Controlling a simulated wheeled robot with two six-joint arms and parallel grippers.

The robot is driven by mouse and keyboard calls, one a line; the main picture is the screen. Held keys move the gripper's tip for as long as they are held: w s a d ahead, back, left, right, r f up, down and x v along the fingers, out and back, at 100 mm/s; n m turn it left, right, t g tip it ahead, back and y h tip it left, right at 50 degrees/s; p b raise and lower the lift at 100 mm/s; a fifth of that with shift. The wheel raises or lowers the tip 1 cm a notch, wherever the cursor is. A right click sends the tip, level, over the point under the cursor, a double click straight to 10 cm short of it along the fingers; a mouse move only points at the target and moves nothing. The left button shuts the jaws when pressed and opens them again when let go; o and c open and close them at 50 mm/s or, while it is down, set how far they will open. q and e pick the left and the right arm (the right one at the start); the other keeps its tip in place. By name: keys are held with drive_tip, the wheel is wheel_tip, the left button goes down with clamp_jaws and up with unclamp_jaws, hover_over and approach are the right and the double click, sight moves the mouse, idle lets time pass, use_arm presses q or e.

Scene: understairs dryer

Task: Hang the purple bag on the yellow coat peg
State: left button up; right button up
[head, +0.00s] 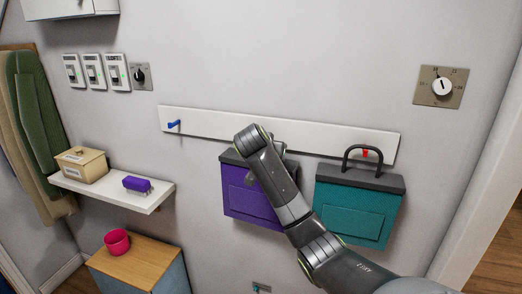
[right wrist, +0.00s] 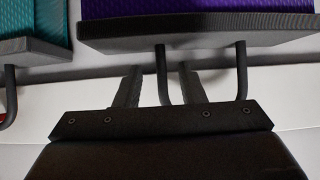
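The purple bag (head: 248,195) is upright against the wall below the white peg rail (head: 215,121), behind my right arm. My right gripper is at its top, mostly hidden by the arm in the head view. In the right wrist view, the gripper (right wrist: 159,84) has its two fingers apart, with one leg of the purple bag's (right wrist: 200,22) dark handle (right wrist: 242,75) showing between them and a gap on each side. The handle's crossbar is hidden behind the gripper body. No yellow peg shows, so I cannot tell whether the handle is on it. My left gripper is out of view.
A teal bag (head: 355,215) hangs by its handle at the red peg (head: 365,153), just right of my arm. The blue peg (head: 174,124) is bare. A shelf (head: 150,198) with a box (head: 82,164) and purple brush (head: 137,184) juts out at left, above a cabinet with a pink cup (head: 117,242).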

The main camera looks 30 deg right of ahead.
drive_tip(key=v, duration=1.3)
drive_tip(key=shift+r+p, duration=0.15)
drive_tip(key=shift+p, duration=0.3)
